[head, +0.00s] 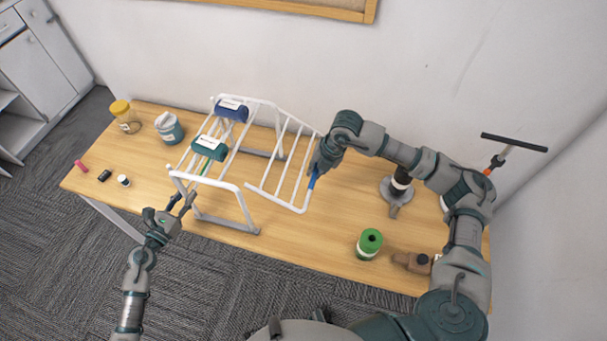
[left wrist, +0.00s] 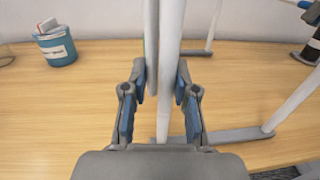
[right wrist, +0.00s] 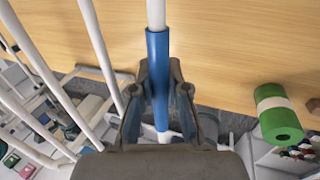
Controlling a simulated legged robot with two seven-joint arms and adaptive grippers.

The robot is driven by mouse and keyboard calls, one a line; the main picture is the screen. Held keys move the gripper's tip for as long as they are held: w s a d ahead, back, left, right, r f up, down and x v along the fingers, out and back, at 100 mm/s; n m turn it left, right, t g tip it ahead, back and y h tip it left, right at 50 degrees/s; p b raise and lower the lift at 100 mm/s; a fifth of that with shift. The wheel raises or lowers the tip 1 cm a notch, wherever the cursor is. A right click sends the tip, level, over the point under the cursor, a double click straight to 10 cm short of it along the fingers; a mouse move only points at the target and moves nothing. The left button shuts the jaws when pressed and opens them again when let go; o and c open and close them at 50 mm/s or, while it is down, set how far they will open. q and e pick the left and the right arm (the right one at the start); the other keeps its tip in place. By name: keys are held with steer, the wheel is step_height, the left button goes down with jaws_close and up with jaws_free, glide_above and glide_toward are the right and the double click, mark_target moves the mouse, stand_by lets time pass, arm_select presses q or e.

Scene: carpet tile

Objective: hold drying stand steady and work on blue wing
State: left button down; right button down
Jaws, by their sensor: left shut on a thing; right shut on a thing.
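A white drying stand (head: 239,190) with grey feet stands on the wooden table, its right wing spread out to the right. My left gripper (head: 183,203) is shut on a white post of the stand at its near left; the post (left wrist: 170,60) shows between the fingers in the left wrist view. My right gripper (head: 315,172) is shut on the blue sleeve (right wrist: 158,62) on the outer bar of the right wing. The blue sleeve (head: 311,181) is partly hidden by the gripper in the head view.
Navy (head: 231,108) and teal (head: 209,148) labelled bundles lie on the stand. A jar (head: 125,117), teal bucket (head: 169,128) and small items are at the left. A green roll (head: 368,243) and a dark-and-grey stand (head: 397,188) are at the right.

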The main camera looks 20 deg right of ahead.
steer(key=v, duration=0.8)
steer(key=shift+r, duration=0.45)
steer(key=shift+a, duration=0.2)
steer(key=c, duration=1.4)
jaws_free()
steer(key=v, duration=1.2)
